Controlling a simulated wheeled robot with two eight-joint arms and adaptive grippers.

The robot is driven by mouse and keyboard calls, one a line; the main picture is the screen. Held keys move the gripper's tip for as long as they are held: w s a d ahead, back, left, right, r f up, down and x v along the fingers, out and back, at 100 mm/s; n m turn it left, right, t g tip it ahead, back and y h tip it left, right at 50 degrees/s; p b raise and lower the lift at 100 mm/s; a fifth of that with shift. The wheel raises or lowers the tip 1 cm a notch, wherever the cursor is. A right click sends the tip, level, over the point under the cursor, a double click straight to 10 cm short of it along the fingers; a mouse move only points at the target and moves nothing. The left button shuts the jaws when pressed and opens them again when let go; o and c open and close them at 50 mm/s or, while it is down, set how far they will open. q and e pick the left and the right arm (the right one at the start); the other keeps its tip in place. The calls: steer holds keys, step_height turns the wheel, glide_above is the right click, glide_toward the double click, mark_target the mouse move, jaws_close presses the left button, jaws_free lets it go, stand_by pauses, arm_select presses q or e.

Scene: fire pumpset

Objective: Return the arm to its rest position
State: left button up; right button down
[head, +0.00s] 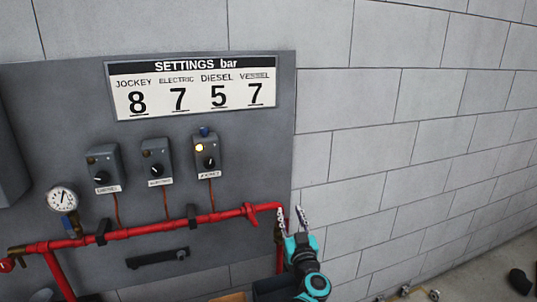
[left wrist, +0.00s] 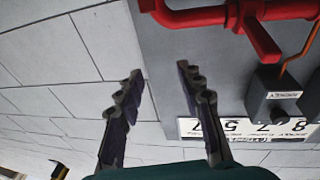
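My left gripper (head: 291,213) is at the lower middle of the head view, its teal wrist below it and its two fingers pointing up. The fingers are spread with nothing between them. It appears beside the right end of the red pipe (head: 150,230); contact cannot be told. In the left wrist view the two dark fingers (left wrist: 158,72) stand apart, with bare wall and the panel edge behind them. My right gripper is not in view.
A grey panel (head: 60,120) carries a settings sign (head: 193,87), several switch boxes (head: 158,160) and a pressure gauge (head: 62,198). The red pipe runs along its lower part. Bare block wall (head: 420,130) lies to the right. A dark object (head: 520,281) is at the lower right.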

arm_select(q)
steer(key=s+a+r+m+g+h, duration=0.2)
steer(key=s+a+r+m+h, duration=0.4)
steer(key=s+r+h, duration=0.15)
steer(key=s+a+f+n+g+y, duration=0.2)
steer(key=s+a+f+g, duration=0.3)
steer(key=s+a+f, duration=0.5)
steer(key=s+a+f+n+g+y, duration=0.2)
steer(key=s+a+f+g, duration=0.3)
steer(key=s+a+f, duration=0.5)
steer(key=s+f, duration=0.2)
steer(key=s, duration=0.5)
steer(key=shift+y, duration=0.35)
